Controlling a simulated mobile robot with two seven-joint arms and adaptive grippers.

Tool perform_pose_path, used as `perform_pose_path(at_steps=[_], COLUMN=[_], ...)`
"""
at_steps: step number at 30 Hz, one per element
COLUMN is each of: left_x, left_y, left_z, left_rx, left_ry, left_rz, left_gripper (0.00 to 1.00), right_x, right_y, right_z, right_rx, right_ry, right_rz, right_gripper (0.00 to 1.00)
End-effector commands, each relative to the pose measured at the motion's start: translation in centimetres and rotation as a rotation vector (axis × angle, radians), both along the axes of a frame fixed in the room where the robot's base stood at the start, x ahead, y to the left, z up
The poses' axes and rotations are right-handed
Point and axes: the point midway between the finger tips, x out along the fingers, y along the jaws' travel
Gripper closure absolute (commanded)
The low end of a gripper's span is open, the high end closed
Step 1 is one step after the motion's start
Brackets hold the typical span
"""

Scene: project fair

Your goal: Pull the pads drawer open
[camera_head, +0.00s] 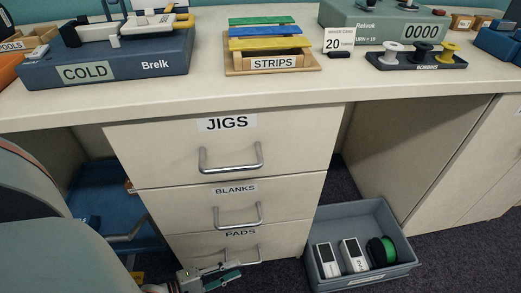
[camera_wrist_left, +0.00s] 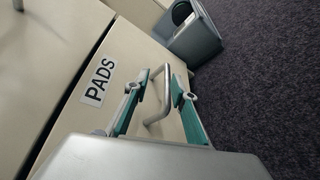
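The pads drawer (camera_head: 196,246) is the lowest of three cream drawers under the desk. Its front looks flush with the drawers above, so it appears closed. Its label PADS (camera_head: 240,233) also shows in the left wrist view (camera_wrist_left: 98,82). Its metal bar handle (camera_head: 240,257) is partly hidden behind my left gripper (camera_head: 236,269) in the head view. In the left wrist view the handle (camera_wrist_left: 164,92) lies between the two teal-padded fingers of my left gripper (camera_wrist_left: 161,80), which are apart. I cannot tell whether either finger touches it. My right gripper is not in view.
The blanks drawer (camera_head: 180,208) and jigs drawer (camera_head: 150,150) sit above, both closed. A grey crate (camera_head: 350,281) with white boxes and a green-black spool stands on the floor to the right. A blue container (camera_head: 105,190) is at the left under the desk. Dark carpet lies in front.

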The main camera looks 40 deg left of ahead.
Motion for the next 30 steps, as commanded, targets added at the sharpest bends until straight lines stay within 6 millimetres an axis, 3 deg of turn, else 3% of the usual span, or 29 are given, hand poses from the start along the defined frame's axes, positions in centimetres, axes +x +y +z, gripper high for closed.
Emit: perform_pose_path(at_steps=[1,5,21,30], left_x=[-1.4,-1.2,5.0,6.2], left_y=[0.6,1.3,-1.0,-1.3], left_z=[-2.1,-2.6,-3.9,-4.0], left_rx=[-0.037,-0.106,-0.122,-0.12], left_ry=[0.035,0.047,0.046,0.045], left_rz=[0.008,0.024,0.027,0.027], left_gripper=[0.74,0.74,0.74,0.74], right_x=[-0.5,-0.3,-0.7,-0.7], right_y=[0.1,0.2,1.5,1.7], right_z=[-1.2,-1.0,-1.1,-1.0], right_rx=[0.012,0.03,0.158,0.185], right_ry=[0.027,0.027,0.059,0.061], right_rz=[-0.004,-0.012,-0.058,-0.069], right_gripper=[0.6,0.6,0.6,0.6])
